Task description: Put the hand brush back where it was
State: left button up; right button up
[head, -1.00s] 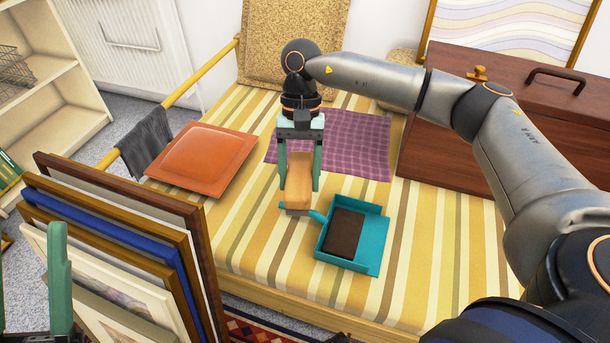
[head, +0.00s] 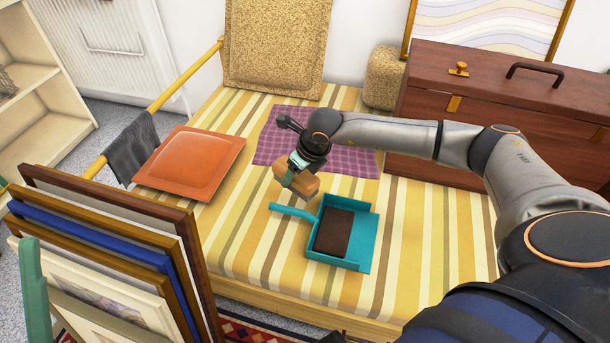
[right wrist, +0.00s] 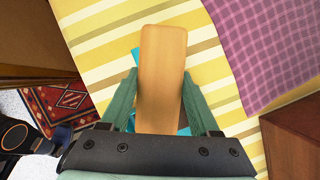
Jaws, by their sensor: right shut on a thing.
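The hand brush (head: 300,189) has a light wooden body. My right gripper (head: 288,178) is shut on it and holds it just behind and left of the dustpan. In the right wrist view the brush (right wrist: 161,75) lies between the two green fingers (right wrist: 160,107). A teal dustpan (head: 368,225) with a dark brown block (head: 333,232) in it lies on the striped bed cover (head: 240,235); its handle points left.
Framed prints (head: 110,240) lean in a stack at the left front. An orange cushion (head: 190,162) and a purple checked cloth (head: 340,155) lie on the bed. A brown wooden chest (head: 490,115) stands at the back right. Striped cover right of the dustpan is clear.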

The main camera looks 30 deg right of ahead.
jog(key=m, duration=0.1)
jog(key=d+f+m+h, duration=0.1)
jog(key=m, duration=0.1)
jog(key=shift+w+d, duration=0.25)
jog(key=shift+w, duration=0.1)
jog(key=shift+w+d+m+h, duration=0.15)
jog(key=shift+m+h, duration=0.15)
jog(key=shift+m, duration=0.1)
jog(key=w+d+f+b, duration=0.2)
jog(key=w+f, duration=0.1)
jog(key=w+d+f+b, duration=0.6)
jog(key=w, duration=0.1)
jog(key=shift+f, duration=0.1)
jog(key=shift+w+d+f+b, duration=0.15)
jog(key=shift+w+b, duration=0.1)
jog(key=shift+b, duration=0.25)
jog(key=shift+w+d+f+b, duration=0.15)
jog(key=shift+d+f+b, duration=0.05)
jog(key=shift+f+b, duration=0.2)
notch_tip(320, 180, down, 3)
jog(key=shift+r+b, duration=0.1)
jog(key=shift+b, duration=0.9)
pick_arm(q)
notch_tip(320, 180, down, 13)
jog(key=d, duration=0.1)
jog(key=shift+w+d+r+g, duration=0.2)
jog(key=shift+w+g, duration=0.1)
jog(key=shift+g, duration=0.1)
